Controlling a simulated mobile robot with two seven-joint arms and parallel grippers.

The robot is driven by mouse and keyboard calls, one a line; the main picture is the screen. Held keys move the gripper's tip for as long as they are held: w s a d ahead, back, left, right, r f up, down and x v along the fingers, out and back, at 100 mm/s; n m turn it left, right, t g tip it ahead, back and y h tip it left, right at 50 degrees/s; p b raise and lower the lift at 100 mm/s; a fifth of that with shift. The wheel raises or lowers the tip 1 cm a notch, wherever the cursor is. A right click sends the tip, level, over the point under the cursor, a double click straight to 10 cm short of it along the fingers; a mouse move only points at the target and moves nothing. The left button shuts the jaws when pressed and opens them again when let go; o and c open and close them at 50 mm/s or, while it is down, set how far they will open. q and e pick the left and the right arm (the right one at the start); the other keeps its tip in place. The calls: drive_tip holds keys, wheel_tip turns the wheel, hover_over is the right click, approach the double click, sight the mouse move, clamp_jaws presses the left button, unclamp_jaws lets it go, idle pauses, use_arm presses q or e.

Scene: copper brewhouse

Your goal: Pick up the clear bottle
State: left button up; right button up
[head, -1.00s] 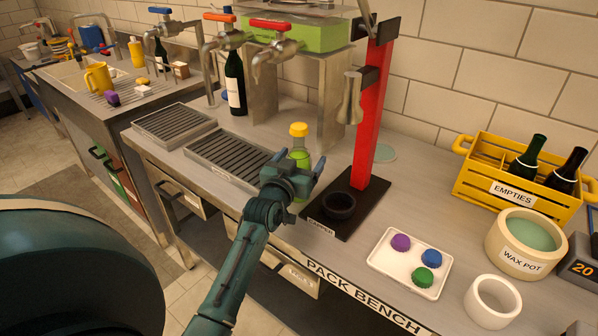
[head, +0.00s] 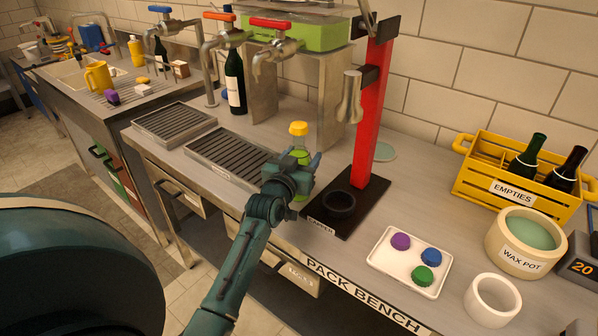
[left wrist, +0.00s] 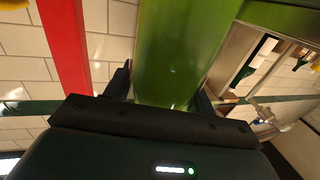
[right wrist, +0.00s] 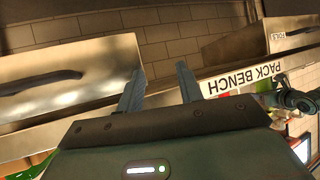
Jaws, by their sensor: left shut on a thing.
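The clear bottle (head: 299,145) has a yellow cap and green contents. In the left wrist view the bottle (left wrist: 180,55) fills the space between the two fingers. My right gripper (right wrist: 160,85) shows only in the right wrist view, in front of the bench's side, with its fingers apart and nothing between them.
The red capper (head: 372,110) stands close to the right of the bottle. The drip tray (head: 232,158) lies to the left, below the taps (head: 272,45). A white tray with caps (head: 388,262), a wax pot (head: 522,262) and a yellow crate (head: 470,188) stand further right.

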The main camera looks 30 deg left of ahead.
use_arm(q)
wheel_tip(320, 180, up, 10)
drive_tip(key=shift+r+p, duration=0.2)
drive_tip(key=shift+p, duration=0.1)
idle(0.3)
idle(0.8)
